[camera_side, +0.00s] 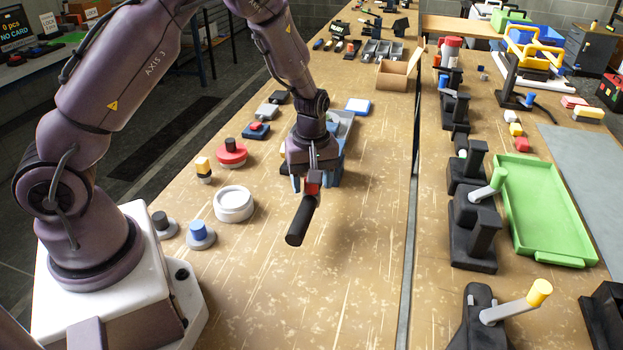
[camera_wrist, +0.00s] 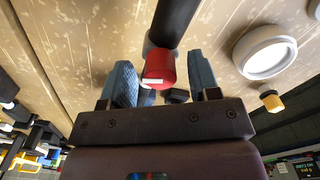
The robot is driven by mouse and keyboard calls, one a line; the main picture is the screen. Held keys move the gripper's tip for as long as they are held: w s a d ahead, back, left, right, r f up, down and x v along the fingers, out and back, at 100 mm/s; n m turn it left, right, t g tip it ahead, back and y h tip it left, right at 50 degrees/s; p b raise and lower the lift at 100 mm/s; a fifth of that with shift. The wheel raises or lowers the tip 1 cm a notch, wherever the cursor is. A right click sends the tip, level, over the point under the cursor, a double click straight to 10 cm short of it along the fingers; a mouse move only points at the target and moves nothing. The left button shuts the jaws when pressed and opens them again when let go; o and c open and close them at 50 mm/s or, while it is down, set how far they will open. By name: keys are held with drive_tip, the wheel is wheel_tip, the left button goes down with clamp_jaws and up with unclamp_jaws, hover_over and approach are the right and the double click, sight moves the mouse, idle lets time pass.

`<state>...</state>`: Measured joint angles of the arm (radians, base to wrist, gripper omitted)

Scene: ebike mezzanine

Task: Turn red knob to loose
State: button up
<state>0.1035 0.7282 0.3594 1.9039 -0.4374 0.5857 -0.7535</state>
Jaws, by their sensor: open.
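The red knob (camera_wrist: 158,70) has a small white mark on its near face and sits at the end of a thick black cylinder (camera_wrist: 176,22). In the side view, the red knob (camera_side: 313,186) shows just below my gripper, and the black cylinder (camera_side: 301,220) slants down and left from it. My gripper (camera_wrist: 163,82) is open, with one blue finger on each side of the knob and a visible gap to each. In the side view, my gripper (camera_side: 314,175) points down over the knob and hides part of it. Whether a fingertip touches it cannot be told.
A white round dish (camera_side: 234,204), a red disc with a dark knob (camera_side: 231,153) and a blue-topped knob (camera_side: 200,234) stand to the left. Black lever fixtures (camera_side: 474,235) and a green tray (camera_side: 540,205) are at right. The bench front is clear.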

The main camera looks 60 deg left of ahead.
sight(302, 202)
wheel_tip(302, 202, up, 13)
idle(0.4)
drive_tip(key=s+d+r+m+t, duration=0.2)
drive_tip(key=s+r+m, duration=0.4)
drive_tip(key=s, duration=0.3)
drive_tip(key=s+d+r+m+t, duration=0.3)
drive_tip(key=s+d+r+m, duration=0.2)
drive_tip(key=s, duration=0.5)
wheel_tip(302, 202, up, 2)
drive_tip(key=m, duration=0.3)
drive_tip(key=shift+d+m+t, duration=0.15)
drive_tip(key=shift+m+t, duration=0.15)
drive_tip(key=shift+m, duration=0.1)
